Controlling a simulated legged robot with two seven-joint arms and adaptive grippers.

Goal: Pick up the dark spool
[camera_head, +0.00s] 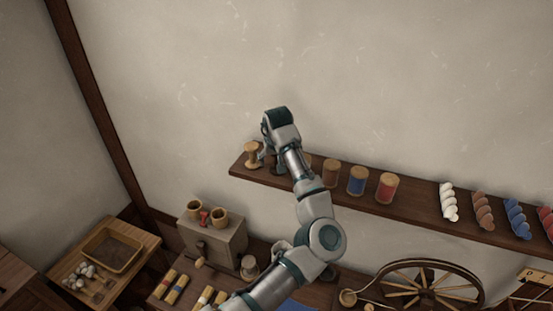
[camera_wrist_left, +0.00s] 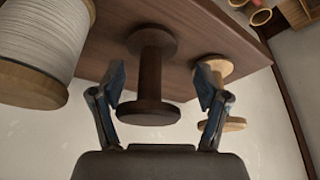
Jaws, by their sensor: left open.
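The dark spool (camera_wrist_left: 152,75) shows in the left wrist view as a dark brown wooden spool with an empty core and round flanges. It stands at the shelf's edge. My left gripper (camera_wrist_left: 160,88) is open, with one finger on each side of the spool in that view; I cannot tell whether they touch it. In the head view my left gripper (camera_head: 271,158) is at the shelf's left part, and the arm and gripper mostly hide the dark spool there. My right gripper is not in view.
A pale wooden spool (camera_head: 253,154) stands close on the left. A white-thread spool (camera_wrist_left: 42,45) is close on the other side. Along the shelf (camera_head: 415,219) are brown (camera_head: 331,172), blue (camera_head: 357,181) and red (camera_head: 386,188) spools, then twisted skeins. Below is a spinning wheel (camera_head: 428,286).

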